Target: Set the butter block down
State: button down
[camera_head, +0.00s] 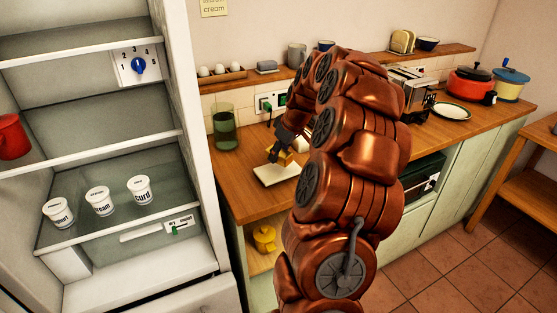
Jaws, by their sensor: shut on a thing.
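My gripper (276,150) is above the wooden counter (245,205), at the end of my copper-coloured arm. It is shut on the yellow butter block (285,158). The butter block is just over or on the far part of a flat cream-coloured dish (275,175); I cannot tell whether the two touch. My arm hides the counter to the right of the dish, and the gripper's fingers partly cover the block.
A green glass (224,128) stands left of my gripper. The open fridge (190,120) is close on the left, with several white tubs inside. A toaster (410,90), a white plate (452,111) and a red pot (470,85) are to the right. The counter's front left is clear.

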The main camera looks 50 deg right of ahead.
aim_at(278, 161)
jog(key=shift+w+d, duration=0.1)
jog(key=shift+w+d, duration=0.1)
jog(key=shift+w, duration=0.05)
notch_tip(278, 161, down, 3)
jog(key=shift+r+p, duration=0.1)
jog(key=shift+p, duration=0.55)
jog(key=shift+f, duration=0.45)
jog(key=shift+f, duration=0.2)
jog(key=c, duration=0.6)
grip_release()
jog(key=shift+r, duration=0.1)
